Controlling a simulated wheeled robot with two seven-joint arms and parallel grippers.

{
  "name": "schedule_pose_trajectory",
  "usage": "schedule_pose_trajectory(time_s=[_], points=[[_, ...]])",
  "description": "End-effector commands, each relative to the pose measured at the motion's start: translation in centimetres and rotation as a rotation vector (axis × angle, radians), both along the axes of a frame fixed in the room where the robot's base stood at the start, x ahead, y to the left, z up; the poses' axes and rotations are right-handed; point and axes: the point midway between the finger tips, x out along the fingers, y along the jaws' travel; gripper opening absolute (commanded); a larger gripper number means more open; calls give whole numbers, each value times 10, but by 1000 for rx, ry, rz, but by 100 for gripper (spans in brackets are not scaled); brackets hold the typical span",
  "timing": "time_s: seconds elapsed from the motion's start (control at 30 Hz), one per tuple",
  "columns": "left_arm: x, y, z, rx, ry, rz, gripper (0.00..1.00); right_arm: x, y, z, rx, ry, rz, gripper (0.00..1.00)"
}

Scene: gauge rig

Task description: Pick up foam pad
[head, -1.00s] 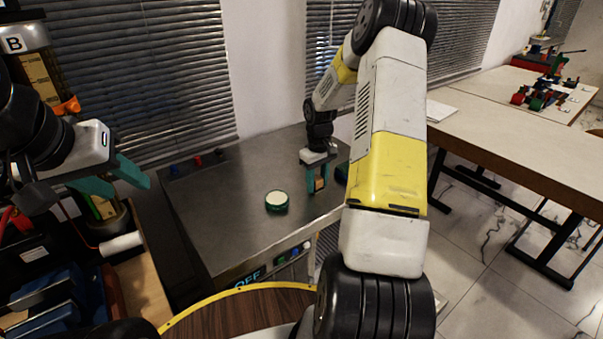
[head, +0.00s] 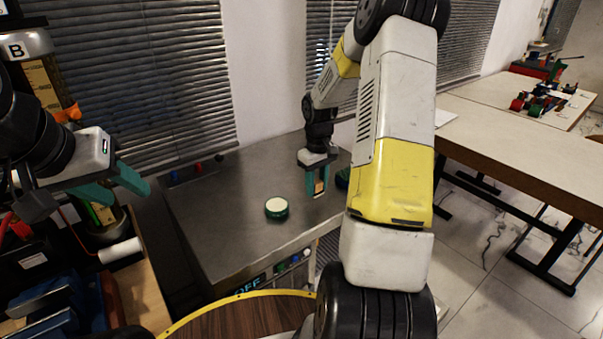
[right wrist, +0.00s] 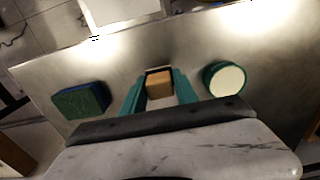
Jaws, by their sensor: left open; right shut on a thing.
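A small tan block (right wrist: 159,84), which may be the foam pad, is between the teal fingers of my right gripper (right wrist: 160,88). The fingers are shut on it, and a dark edge shows around its far side. In the head view the tan block (head: 319,187) shows low between the fingers of my right gripper (head: 318,186), over the right part of the metal worktop (head: 225,225). I cannot tell if it touches the worktop. My left gripper (head: 122,186) is open and empty at the left, away from the worktop.
A round green tin with a cream top (head: 277,208) stands left of my right gripper. A blue-green block (right wrist: 80,101) lies on its other side, mostly hidden by my arm in the head view. Small knobs (head: 197,167) line the worktop's back edge.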

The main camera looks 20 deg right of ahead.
Motion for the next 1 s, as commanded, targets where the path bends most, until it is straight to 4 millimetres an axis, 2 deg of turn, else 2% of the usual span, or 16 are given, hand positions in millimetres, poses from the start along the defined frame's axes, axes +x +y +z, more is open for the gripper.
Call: schedule_pose_trajectory(time_s=[0.1, 0.3, 0.5, 0.7, 1.0], points=[[0, 0, 0, 0, 0, 0, 45, -28, 14, 4, -1, 0, 3, 0], [0, 0, 0, 0, 0, 0, 45, -70, 34, 8, -1, 0, 2, 0], [0, 0, 0, 0, 0, 0, 45, -99, 48, 11, -1, 0, 1, 0], [0, 0, 0, 0, 0, 0, 45, -112, 55, 12, 0, -1, 2, 0], [0, 0, 0, 0, 0, 0, 45, -115, 56, 12, 0, -1, 1, 0]])
